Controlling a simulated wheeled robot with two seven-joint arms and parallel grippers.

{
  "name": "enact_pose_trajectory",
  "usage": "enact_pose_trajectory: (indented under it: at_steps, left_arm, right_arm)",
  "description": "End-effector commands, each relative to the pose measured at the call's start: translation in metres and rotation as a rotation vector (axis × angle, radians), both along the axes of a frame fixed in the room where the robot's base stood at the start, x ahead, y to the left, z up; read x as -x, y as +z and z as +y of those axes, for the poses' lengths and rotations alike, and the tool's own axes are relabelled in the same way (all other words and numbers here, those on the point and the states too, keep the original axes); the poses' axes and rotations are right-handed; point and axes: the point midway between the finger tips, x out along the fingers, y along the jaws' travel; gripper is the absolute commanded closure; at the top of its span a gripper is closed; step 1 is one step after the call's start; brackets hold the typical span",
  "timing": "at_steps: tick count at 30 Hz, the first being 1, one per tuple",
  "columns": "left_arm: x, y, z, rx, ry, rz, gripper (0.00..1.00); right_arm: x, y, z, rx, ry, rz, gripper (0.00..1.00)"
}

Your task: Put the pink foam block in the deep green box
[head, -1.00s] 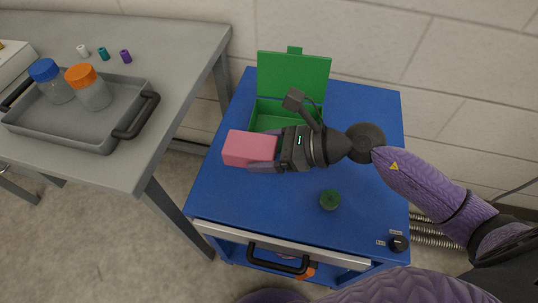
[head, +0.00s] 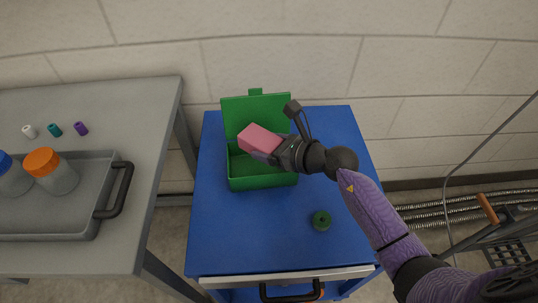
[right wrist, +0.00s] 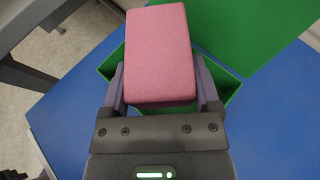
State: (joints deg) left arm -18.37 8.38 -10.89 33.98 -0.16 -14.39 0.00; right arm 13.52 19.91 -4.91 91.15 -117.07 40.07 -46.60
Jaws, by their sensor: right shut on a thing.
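The pink foam block (head: 260,139) is held in my right gripper (head: 275,154), above the opening of the deep green box. In the right wrist view the block (right wrist: 159,55) sits between the two fingers of the gripper (right wrist: 160,85). The green box (head: 262,182) stands on the blue cart top with its lid (head: 236,108) open and raised at the back. The block hides part of the box's inside and lid. The box also shows beneath the block in the right wrist view (right wrist: 222,77). My left gripper is not in view.
The blue cart top (head: 225,235) is clear in front of the box, except for a small dark green round object (head: 321,220). A grey table (head: 110,255) on the left holds a grey tray (head: 85,225) with orange-lidded and blue-lidded jars, and several small caps.

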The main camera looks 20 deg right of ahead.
Motion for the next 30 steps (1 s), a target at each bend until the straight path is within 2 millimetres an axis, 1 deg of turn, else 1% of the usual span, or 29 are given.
enact_pose_trajectory:
  at_steps: [1, 8, 19, 22, 23, 24, 25, 26, 30]
  left_arm:
    - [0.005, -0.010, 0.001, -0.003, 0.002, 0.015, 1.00]
    - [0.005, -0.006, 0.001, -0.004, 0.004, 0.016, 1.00]
    - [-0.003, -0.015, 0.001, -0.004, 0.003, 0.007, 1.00]
    - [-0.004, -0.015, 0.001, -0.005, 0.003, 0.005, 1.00]
    - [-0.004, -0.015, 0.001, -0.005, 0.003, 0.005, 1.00]
    - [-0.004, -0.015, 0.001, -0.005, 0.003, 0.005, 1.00]
    - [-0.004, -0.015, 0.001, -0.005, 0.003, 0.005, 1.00]
    - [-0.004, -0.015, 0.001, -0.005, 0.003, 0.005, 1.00]
    - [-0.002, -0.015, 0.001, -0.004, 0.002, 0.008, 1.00]
  right_arm:
    - [0.000, -0.015, 0.000, -0.001, 0.000, 0.004, 0.75]
    - [0.000, -0.011, 0.000, -0.001, 0.000, -0.001, 0.75]
    - [0.000, -0.023, 0.000, 0.000, 0.000, 0.000, 0.75]
    - [0.000, -0.022, 0.000, 0.000, 0.000, 0.000, 0.75]
    - [0.000, -0.022, 0.000, 0.000, 0.000, 0.000, 0.16]
    - [0.000, -0.022, 0.000, -0.001, 0.000, -0.001, 0.08]
    - [0.000, -0.022, 0.000, -0.001, 0.000, -0.001, 0.02]
    - [0.000, -0.022, 0.000, -0.001, 0.000, -0.001, 0.00]
    - [0.000, -0.022, 0.000, -0.001, 0.000, -0.001, 0.00]
